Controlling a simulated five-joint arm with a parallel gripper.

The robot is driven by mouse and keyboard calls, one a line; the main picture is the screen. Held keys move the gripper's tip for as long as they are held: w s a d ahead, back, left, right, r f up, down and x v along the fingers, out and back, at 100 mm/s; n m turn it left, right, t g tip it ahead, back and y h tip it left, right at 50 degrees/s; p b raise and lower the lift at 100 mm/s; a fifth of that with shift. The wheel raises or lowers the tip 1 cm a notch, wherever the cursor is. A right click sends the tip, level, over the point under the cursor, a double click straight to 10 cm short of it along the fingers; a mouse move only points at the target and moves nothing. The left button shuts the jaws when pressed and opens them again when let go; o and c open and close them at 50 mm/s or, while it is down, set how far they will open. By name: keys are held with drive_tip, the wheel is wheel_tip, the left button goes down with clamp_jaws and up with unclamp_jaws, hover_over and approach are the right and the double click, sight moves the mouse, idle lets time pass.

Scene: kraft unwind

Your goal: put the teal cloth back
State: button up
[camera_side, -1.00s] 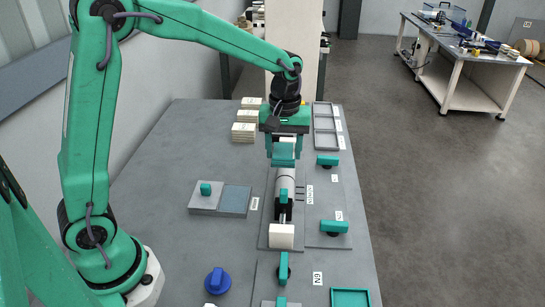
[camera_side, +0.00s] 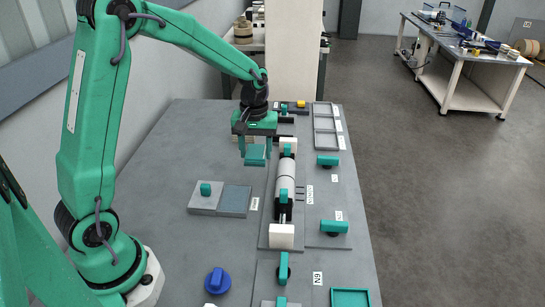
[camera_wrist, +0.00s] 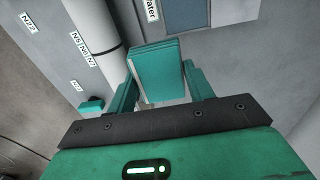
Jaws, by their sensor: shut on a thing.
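The teal cloth (camera_side: 254,159) is a folded flat pad. It is held between the fingers of my gripper (camera_side: 255,149), which is shut on it. In the side view it hangs above the grey table, just left of the white roller (camera_side: 285,178). In the wrist view the cloth (camera_wrist: 158,70) sits upright between both teal fingers. A grey plate (camera_side: 204,201) with a teal knob and an adjoining blue-grey pad (camera_side: 235,200) lies nearer the camera. The wrist view shows the pad (camera_wrist: 187,15) at top, beside a label that seems to read "Water".
Teal handles (camera_side: 334,227) stand right of the roller. A blue knob (camera_side: 217,281) and a teal-edged tray (camera_side: 350,299) are near the front. An empty grey frame tray (camera_side: 325,127) is at the back right. The table's left side is clear.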

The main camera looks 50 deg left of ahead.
hover_over(242, 168)
wheel_tip(242, 168, down, 6)
drive_tip(key=shift+f, duration=2.05)
drive_tip(key=shift+f, duration=0.15)
drive_tip(key=o, duration=0.9)
drive_tip(key=shift+o, duration=0.2)
drive_tip(key=shift+r, duration=0.2)
wheel_tip(242, 168, up, 12)
